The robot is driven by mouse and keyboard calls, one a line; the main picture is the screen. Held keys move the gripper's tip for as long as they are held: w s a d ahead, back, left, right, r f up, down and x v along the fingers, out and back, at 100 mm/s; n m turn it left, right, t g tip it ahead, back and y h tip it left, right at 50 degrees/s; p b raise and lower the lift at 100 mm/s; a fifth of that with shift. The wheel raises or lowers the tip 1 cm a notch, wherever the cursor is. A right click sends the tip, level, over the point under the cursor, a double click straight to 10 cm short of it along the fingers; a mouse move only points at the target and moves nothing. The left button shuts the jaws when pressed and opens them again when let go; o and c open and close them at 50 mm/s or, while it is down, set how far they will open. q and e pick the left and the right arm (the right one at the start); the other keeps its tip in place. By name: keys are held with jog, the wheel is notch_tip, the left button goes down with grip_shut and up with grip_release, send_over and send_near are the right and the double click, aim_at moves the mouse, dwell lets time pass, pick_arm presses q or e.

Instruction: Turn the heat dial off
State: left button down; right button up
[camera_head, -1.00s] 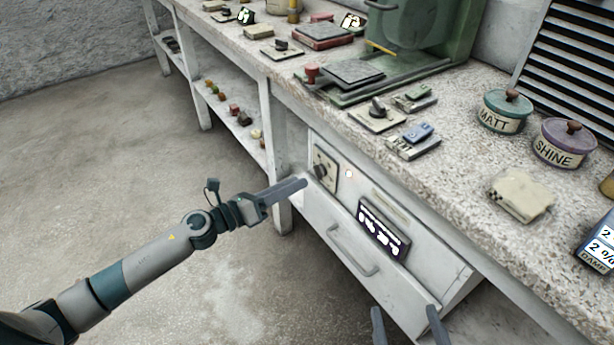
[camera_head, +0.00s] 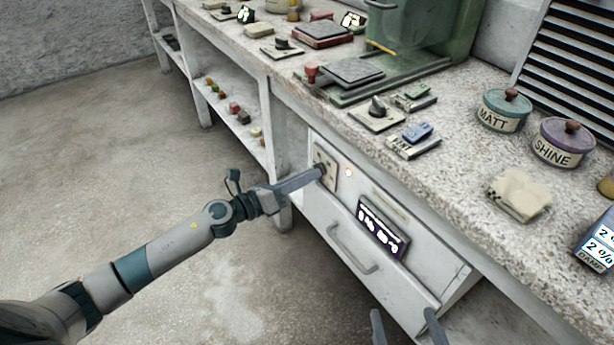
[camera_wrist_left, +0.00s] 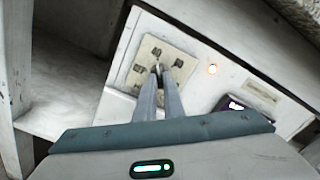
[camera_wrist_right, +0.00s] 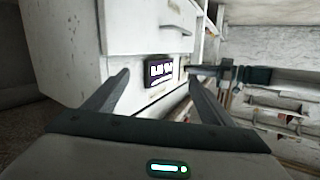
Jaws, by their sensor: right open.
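The heat dial (camera_wrist_left: 159,68) is a dark knob on a cream plate (camera_wrist_left: 150,48) with small dark markings, on the white cabinet front under the counter. The plate also shows in the head view (camera_head: 317,158). My left gripper (camera_head: 320,172) reaches the dial from the left. In the left wrist view its fingertips (camera_wrist_left: 161,73) are close together with the dark knob between them, so it appears shut on the dial. The fingers hide most of the knob and its pointer. My right gripper (camera_wrist_right: 158,80) is open and empty, low in front of the cabinet.
A lit indicator (camera_head: 348,172) glows right of the plate, with a dark display (camera_head: 383,228) beyond. A drawer handle (camera_head: 352,263) is below. The counter above holds another dial plate (camera_head: 377,112), a green press (camera_head: 425,40) and two lidded pots. Open floor lies left.

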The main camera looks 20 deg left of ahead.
jog(key=s+d+f+g+h+p, duration=0.2)
jog(key=s+d+f+g+p, duration=0.35)
jog(key=f, duration=0.45)
pick_arm(q)
jog(key=shift+r+n+p, duration=0.1)
jog(key=shift+n+p, duration=2.35)
jog(key=shift+n, duration=4.65)
pick_arm(e)
jog(key=s+d+g+h, duration=0.3)
jog(key=s+d+g, duration=0.3)
jog(key=d, duration=0.1)
jog(key=shift+f+m+g, duration=0.35)
jog(key=shift+m, duration=0.05)
jog(key=shift+d, duration=0.15)
pick_arm(q)
jog(key=c, duration=1.9)
grip_release()
jog(key=shift+o, duration=0.2)
jog(key=shift+s+a, duration=0.1)
jog(key=shift+s, duration=0.05)
